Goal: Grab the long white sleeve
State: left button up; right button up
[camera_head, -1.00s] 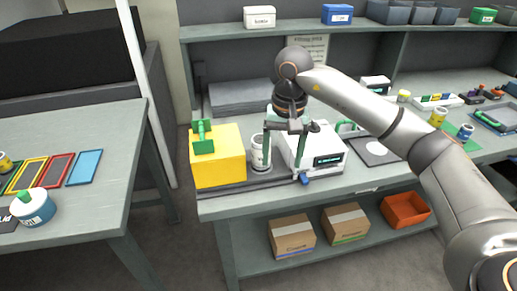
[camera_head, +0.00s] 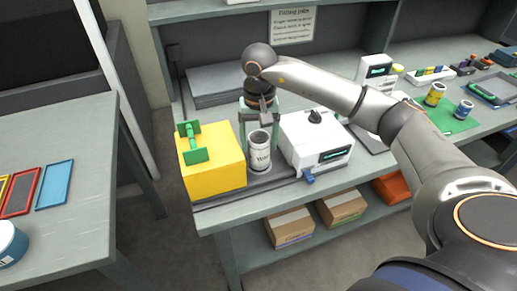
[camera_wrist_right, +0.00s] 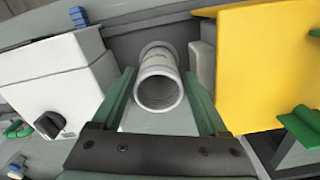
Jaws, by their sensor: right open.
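The long white sleeve (camera_head: 259,157) is a hollow white cylinder with dark lettering. It stands upright on a dark strip between the yellow block and the white machine. In the right wrist view the sleeve (camera_wrist_right: 158,82) shows its open round end, with a green finger on each side. My right gripper (camera_head: 261,120) is open at the sleeve's upper part, its jaws pointing down. Gaps show between the fingers and the sleeve in the wrist view, so it is not gripped. My left gripper is out of view.
A yellow block (camera_head: 212,172) with a green handle (camera_head: 193,142) stands close left of the sleeve. A white machine (camera_head: 313,145) with a dark knob stands close right. The bench's front edge is just ahead. Another table (camera_head: 75,215) stands at the left.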

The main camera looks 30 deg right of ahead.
aim_at(259, 154)
jog(key=shift+w+d+f+p, duration=0.2)
jog(key=shift+f+p, duration=0.1)
jog(key=shift+f, duration=1.25)
jog(key=shift+w+d+f+p, duration=0.15)
jog(key=shift+f+p, duration=0.1)
jog(key=shift+f, duration=1.25)
jog(key=shift+a, duration=0.1)
jog(key=shift+c, duration=0.4)
grip_shut()
jog(key=shift+r, duration=0.1)
